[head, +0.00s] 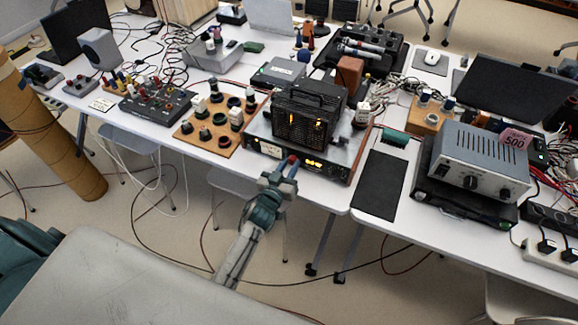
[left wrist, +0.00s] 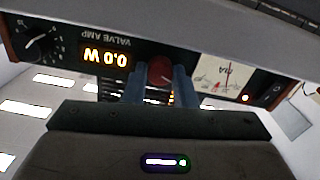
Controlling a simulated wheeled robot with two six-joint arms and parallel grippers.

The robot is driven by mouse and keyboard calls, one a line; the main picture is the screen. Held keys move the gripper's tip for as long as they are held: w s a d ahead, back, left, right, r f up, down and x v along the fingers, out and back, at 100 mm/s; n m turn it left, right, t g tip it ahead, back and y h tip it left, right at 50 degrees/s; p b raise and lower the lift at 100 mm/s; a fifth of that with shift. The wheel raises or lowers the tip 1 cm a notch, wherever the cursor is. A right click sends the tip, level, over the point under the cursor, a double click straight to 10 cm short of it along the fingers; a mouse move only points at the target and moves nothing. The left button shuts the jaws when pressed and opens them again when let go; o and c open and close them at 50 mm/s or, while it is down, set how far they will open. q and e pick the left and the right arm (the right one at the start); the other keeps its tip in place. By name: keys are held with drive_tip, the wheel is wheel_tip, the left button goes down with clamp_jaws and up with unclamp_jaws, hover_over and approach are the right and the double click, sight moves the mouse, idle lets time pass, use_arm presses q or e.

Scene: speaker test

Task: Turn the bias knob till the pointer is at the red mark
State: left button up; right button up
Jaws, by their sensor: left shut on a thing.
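The valve amp (head: 343,172) stands at the table's front edge, its dark panel facing me. My left gripper (head: 286,164) reaches up to this panel. In the left wrist view, which shows the panel upside down, my left gripper (left wrist: 160,80) is shut on the red bias knob (left wrist: 160,69), one finger on each side. Beside it is a pale meter (left wrist: 222,75) with a thin pointer and some red marking; I cannot tell if the pointer is on the mark. The fingers hide part of the knob. My right gripper is not in view.
An orange display (left wrist: 105,56) reads 0.0 W, and another knob (left wrist: 42,43) sits at the panel's end. A wooden board with tubes (head: 217,125) stands left of the amp. A black mat (head: 378,186) and a grey power supply (head: 475,160) are to the right.

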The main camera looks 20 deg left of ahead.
use_arm(q)
drive_tip(key=m, duration=0.5)
drive_tip(key=shift+f+m+b, duration=0.1)
drive_tip(key=shift+m+b, duration=0.55)
drive_tip(key=shift+m, duration=1.95)
drive_tip(key=o, duration=1)
drive_tip(key=shift+s+a+b, duration=0.2)
drive_tip(key=shift+s+b, duration=0.15)
drive_tip(key=shift+s, duration=2.4)
drive_tip(key=shift+s+a+b, duration=0.2)
drive_tip(key=shift+s+b, duration=0.15)
drive_tip(key=shift+s, duration=2.35)
